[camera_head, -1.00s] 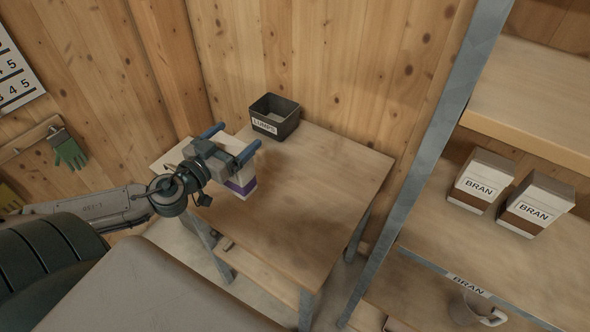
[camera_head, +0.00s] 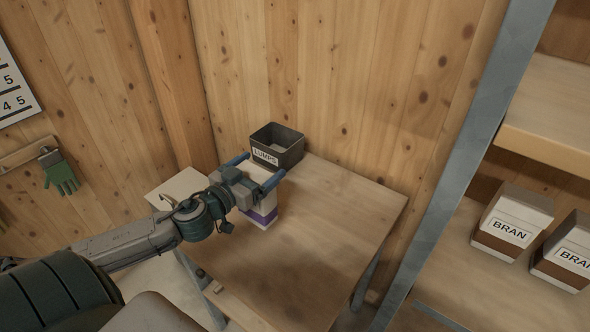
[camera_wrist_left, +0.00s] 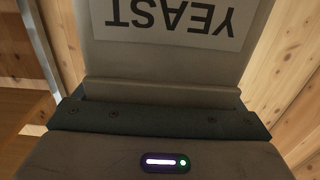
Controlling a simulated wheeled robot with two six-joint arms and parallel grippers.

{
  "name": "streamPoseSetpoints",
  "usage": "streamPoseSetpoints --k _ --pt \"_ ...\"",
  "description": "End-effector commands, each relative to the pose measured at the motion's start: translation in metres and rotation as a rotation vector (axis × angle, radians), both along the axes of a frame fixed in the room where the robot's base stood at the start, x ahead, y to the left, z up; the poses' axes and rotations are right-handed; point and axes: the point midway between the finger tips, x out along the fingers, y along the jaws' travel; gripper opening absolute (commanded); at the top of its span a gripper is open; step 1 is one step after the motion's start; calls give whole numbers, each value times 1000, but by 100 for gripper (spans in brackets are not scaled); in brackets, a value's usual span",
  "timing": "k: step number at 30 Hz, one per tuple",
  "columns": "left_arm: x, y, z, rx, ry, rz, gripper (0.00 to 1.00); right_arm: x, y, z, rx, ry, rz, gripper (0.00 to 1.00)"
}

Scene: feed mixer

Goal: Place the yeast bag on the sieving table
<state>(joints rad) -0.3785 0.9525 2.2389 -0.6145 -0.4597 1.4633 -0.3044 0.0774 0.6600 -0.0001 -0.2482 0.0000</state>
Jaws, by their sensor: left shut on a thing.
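The yeast bag (camera_head: 264,211) is a white pack with a purple band, under and between the fingers of my left gripper (camera_head: 258,172). Its YEAST label shows upside down, close up, in the left wrist view (camera_wrist_left: 170,14). My left gripper is shut on the bag. The bag is upright over the left part of the wooden sieving table (camera_head: 330,235). I cannot tell whether its base touches the tabletop, as the arm hides part of it. My right gripper is not in view.
A dark bin labelled LUMPS (camera_head: 277,147) stands at the table's back corner, just behind the bag. A shelf on the right holds BRAN bags (camera_head: 510,229). A metal post (camera_head: 462,165) stands between shelf and table. The table's middle and right are clear.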

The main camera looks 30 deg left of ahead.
Motion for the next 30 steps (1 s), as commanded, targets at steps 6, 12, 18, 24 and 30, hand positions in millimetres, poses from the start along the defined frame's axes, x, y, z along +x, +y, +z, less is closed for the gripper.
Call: streamPoseSetpoints --k 6,12,18,24,30 --pt "23 -6 1 -10 -8 -2 39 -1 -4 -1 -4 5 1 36" --pt "44 -13 0 -11 -11 -7 39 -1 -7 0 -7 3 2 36" --pt "70 -19 -2 -13 -10 -6 39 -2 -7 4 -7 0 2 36" --pt "102 -26 -5 -12 -9 -6 39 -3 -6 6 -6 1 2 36" --pt "119 -30 -8 -5 -7 -7 39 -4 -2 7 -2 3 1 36"
